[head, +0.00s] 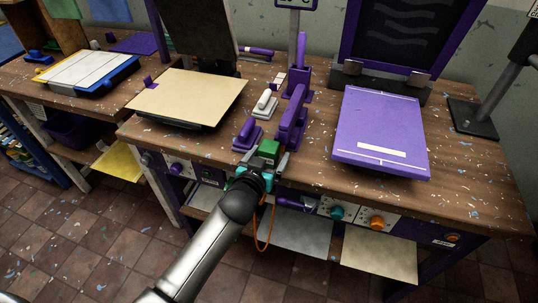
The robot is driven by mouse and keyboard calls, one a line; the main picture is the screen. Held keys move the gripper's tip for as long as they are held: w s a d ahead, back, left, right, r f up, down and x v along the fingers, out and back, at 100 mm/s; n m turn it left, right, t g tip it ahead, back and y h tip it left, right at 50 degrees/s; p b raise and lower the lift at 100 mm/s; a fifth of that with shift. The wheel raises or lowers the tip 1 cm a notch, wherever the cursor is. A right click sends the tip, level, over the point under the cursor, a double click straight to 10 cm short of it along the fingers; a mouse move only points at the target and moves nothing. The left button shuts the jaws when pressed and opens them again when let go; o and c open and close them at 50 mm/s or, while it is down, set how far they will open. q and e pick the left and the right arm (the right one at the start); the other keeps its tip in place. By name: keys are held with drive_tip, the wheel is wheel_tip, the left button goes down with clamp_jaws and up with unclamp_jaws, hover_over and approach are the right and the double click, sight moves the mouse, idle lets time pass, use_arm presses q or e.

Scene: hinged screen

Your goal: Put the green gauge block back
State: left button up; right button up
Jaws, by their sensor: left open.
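The green gauge block (269,148) sits at the front edge of the wooden workbench, just in front of the purple clamps. My left gripper (264,164) reaches in from below, and its fingers are open around or just in front of the block. I cannot tell whether the fingers touch the block. The gripper hides the lower part of the block and the bench edge there. My right gripper is not in view.
Purple toggle clamps (291,118) stand right behind the block, with a white-handled clamp (264,103) behind them. A purple board (381,130) lies to the right and a cream board (189,97) to the left. An orange cable (264,228) hangs below. Knobs line the bench front.

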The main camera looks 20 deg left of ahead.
use_arm(q)
clamp_jaws()
idle(0.8)
drive_tip(key=shift+r, duration=0.1)
